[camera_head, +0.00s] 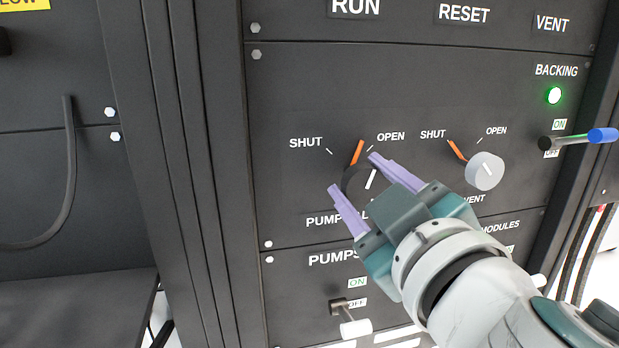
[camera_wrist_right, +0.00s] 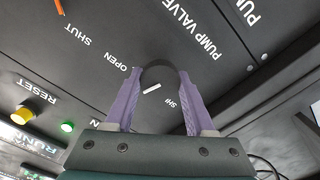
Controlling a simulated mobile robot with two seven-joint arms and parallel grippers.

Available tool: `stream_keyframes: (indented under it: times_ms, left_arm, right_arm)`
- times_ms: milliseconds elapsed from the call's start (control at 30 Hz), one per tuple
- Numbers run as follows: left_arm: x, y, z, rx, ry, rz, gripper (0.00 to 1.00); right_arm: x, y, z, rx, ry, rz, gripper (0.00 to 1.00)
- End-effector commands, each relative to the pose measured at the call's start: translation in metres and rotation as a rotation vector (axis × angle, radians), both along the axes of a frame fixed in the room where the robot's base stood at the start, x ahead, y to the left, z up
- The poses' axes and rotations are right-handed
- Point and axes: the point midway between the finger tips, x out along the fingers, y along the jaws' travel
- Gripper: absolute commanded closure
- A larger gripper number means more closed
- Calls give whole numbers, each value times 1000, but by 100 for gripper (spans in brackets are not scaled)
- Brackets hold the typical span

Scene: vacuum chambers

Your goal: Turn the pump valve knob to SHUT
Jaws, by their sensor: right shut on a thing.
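The pump valve knob (camera_head: 368,182) is a dark round knob with a white line, on the black panel between SHUT and OPEN marks. Its orange pointer (camera_head: 357,152) leans up and right, close to the OPEN mark. My right gripper (camera_head: 355,173) has its two purple fingers on either side of the knob and is shut on it, partly hiding it. In the right wrist view, the fingers (camera_wrist_right: 158,72) also sit on both sides of the dark knob (camera_wrist_right: 157,76). My left gripper is not in view.
A grey vent knob (camera_head: 485,171) with an orange pointer towards SHUT stands close to the right of my gripper. A blue-tipped lever (camera_head: 602,135) sticks out at the right under a lit green lamp (camera_head: 554,95). A white-ended pumps lever (camera_head: 355,328) sticks out below.

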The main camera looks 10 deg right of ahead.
Motion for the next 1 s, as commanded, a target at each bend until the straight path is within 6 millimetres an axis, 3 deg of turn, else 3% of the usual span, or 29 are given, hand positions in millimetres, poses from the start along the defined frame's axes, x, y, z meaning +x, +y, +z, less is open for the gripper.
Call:
stream_keyframes:
  times_ms: [1000]
  left_arm:
    - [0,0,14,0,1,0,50]
  right_arm:
    - [0,2,-1,-923,-32,0,100]
